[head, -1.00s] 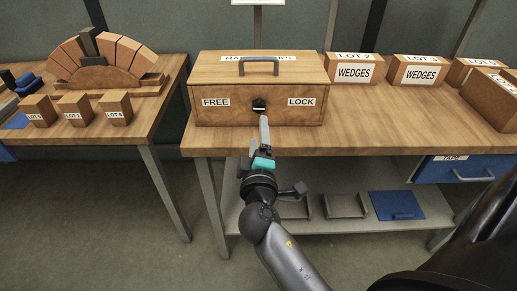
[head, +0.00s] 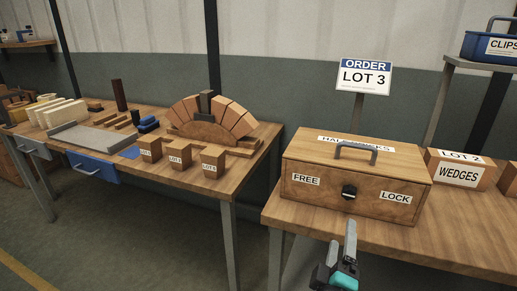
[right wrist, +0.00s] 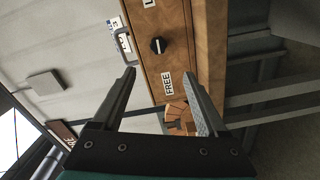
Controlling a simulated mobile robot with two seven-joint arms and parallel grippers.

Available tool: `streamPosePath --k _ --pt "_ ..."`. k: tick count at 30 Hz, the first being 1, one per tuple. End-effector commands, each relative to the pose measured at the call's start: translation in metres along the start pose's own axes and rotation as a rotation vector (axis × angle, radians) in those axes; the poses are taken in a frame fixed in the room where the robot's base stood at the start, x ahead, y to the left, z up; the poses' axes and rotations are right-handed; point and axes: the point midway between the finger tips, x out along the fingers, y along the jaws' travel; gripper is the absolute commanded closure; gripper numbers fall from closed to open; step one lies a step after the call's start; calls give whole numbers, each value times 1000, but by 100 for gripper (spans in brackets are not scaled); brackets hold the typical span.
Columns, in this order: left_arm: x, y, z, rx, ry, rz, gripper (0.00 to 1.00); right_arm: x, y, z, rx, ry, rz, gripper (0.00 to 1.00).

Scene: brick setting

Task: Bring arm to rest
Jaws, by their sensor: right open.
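My right gripper (head: 345,250) is at the lower right of the head view, in front of the wooden box and below its knob. In the right wrist view its two fingers (right wrist: 165,95) are spread with nothing between them. The wooden box (head: 310,203) stands on the right table with its lid down and a grey handle on top. Its black knob (head: 349,192) sits between the FREE and LOCK labels. The knob also shows in the right wrist view (right wrist: 158,45), beyond the fingertips and apart from them. My left gripper is not in view.
An ORDER LOT 3 sign (head: 363,78) stands behind the box. A WEDGES box (head: 459,169) is to its right. The left table (head: 215,188) holds a brick arch (head: 208,121), several labelled blocks and pale bars. A gap separates the two tables.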

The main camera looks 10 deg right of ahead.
Motion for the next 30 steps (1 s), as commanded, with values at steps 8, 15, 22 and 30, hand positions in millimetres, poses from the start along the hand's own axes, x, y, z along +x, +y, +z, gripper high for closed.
streamPosePath --k 8,15,22,30 --pt "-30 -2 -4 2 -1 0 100 -13 -105 -1 32 37 -324 24" --pt "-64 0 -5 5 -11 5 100 -78 -227 38 123 -29 -736 24" --pt "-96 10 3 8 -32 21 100 -168 -297 104 235 -220 -1051 24" --pt "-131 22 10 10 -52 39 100 -276 -314 199 368 -557 -1259 24"
